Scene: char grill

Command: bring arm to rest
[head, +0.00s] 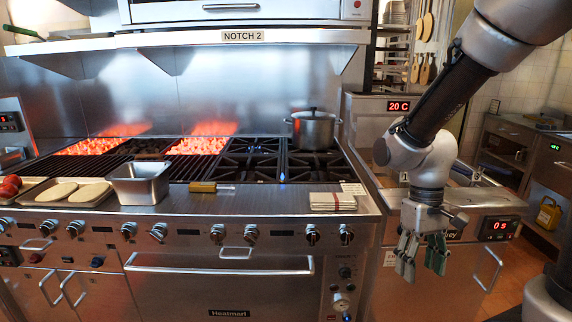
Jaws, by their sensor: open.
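My gripper (421,258) hangs from my arm at the right of the head view. It points down, with its fingers apart and nothing between them. It is in front of the fryer unit (480,201), to the right of the grill range's front edge. My arm comes in from the top right corner and bends at the wrist above the gripper.
The range (222,203) carries a steel pan (140,184), a tray with flatbreads (75,191), a yellow-handled tool (205,187), a folded cloth (333,202) and a lidded pot (313,130). Two grill sections glow red. Open floor (520,262) shows at the right.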

